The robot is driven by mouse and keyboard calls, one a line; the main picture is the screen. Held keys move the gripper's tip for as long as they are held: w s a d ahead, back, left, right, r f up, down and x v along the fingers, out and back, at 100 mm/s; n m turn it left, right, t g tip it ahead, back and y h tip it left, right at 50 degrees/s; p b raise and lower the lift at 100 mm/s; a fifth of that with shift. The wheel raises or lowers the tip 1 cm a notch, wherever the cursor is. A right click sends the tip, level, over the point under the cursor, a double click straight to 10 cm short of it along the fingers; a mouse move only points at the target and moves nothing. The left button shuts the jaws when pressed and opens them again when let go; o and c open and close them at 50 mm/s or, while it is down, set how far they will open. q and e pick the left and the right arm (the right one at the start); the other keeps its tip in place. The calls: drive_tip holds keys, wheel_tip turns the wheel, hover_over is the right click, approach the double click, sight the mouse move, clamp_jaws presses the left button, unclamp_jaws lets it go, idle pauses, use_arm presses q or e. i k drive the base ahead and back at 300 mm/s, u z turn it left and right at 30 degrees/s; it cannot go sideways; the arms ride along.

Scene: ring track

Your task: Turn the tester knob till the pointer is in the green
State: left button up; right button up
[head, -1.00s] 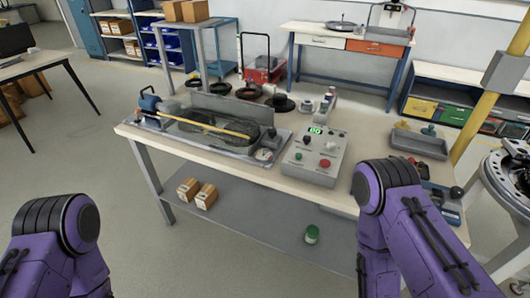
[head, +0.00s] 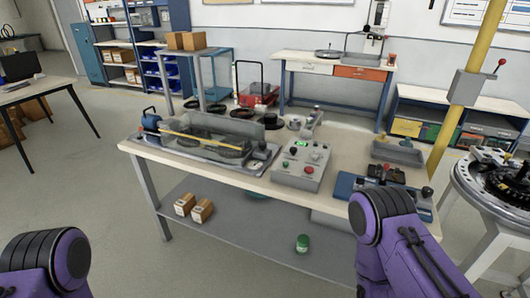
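The tester box (head: 301,166) is a light grey box on the workbench, right of the middle. It has a small green-lit display (head: 301,144) and several knobs and buttons, among them a dark knob (head: 293,151), a light knob (head: 315,157), a green button (head: 283,163) and a red button (head: 309,169). The pointer and a green zone are too small to make out. Purple links of both my arms show at the bottom left and bottom right, apart from the box. Neither gripper is in the picture.
A long fixture with a yellow rod (head: 205,139) lies on the workbench (head: 225,175) left of the tester. A blue device (head: 378,186) and a grey tray (head: 398,154) are to its right. A yellow post (head: 468,95) and round machine (head: 498,182) stand at the right.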

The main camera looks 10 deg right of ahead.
sight(262, 145)
drive_tip(key=z, duration=1.1)
drive_tip(key=i, duration=0.5)
drive_tip(key=u, duration=0.7)
